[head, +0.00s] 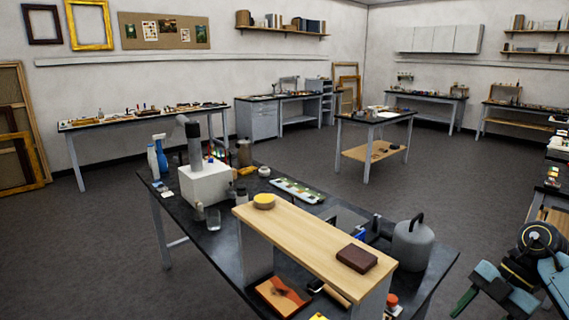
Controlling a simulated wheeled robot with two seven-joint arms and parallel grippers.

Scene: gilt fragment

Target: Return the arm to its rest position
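My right arm (540,240) is folded at the lower right corner of the head view, beside the right end of the near dark worktable (225,250). Its black, yellow-ringed joint and blue-grey parts show. The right gripper (490,288) is partly cut off by the lower edge, and its finger gap cannot be made out. Nothing is visibly held there. My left arm and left gripper are not in view.
A wooden raised shelf (310,238) on the near table carries a yellow round item (264,201) and a brown block (357,258). A grey kettle-like vessel (411,243) stands near the table's right end. Open floor (470,190) lies beyond it.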

